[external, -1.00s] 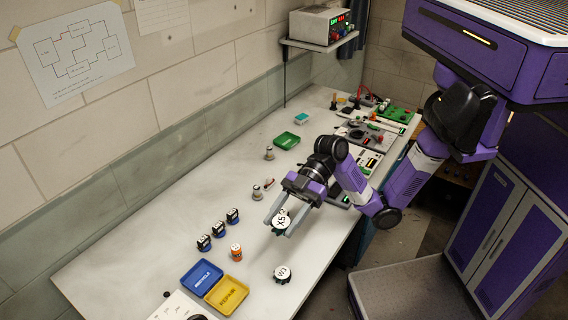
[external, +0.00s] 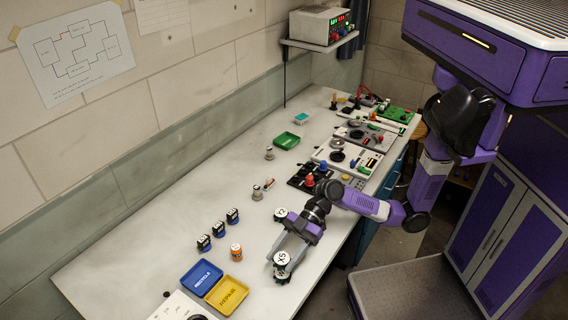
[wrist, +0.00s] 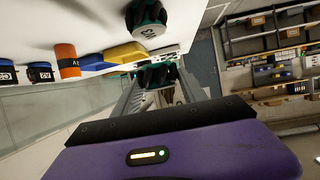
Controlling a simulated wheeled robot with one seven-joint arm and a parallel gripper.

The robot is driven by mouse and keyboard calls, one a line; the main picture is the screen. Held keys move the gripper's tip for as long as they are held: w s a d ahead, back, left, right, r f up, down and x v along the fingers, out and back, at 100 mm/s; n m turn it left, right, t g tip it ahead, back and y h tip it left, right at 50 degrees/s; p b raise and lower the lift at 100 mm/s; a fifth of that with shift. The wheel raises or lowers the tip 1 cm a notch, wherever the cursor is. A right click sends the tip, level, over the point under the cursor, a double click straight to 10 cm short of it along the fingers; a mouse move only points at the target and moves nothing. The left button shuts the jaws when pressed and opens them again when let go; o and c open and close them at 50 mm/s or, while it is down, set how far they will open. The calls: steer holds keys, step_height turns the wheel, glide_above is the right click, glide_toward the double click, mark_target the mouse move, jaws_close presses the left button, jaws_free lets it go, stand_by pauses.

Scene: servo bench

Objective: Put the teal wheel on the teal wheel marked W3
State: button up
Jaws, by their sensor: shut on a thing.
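My gripper (external: 282,262) is low over the front part of the bench, its fingers on either side of a teal wheel with a white cap marked X5 (external: 282,257). In the wrist view the picture is upside down, and the held wheel (wrist: 156,76) shows dark and teal between the fingertips. Another white-capped wheel (external: 281,214) stands on the bench beside my wrist.
A blue tray (external: 187,285) and a yellow tray (external: 216,305) lie left of the gripper. Boards with parts (external: 340,154) fill the far right; the bench between is mostly clear.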

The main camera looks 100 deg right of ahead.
mark_target(283, 264)
steer(key=shift+f, duration=1.95)
steer(key=shift+f, duration=0.15)
steer(key=o, duration=1.4)
steer(key=shift+c, duration=0.2)
steer(key=shift+s+d+r, duration=0.1)
steer(key=shift+r, duration=0.15)
steer(key=b+v, duration=0.1)
steer(key=v, duration=1)
steer(key=shift+s+d+r, duration=0.15)
steer(key=shift+s+d, duration=0.05)
steer(key=shift+s, duration=0.05)
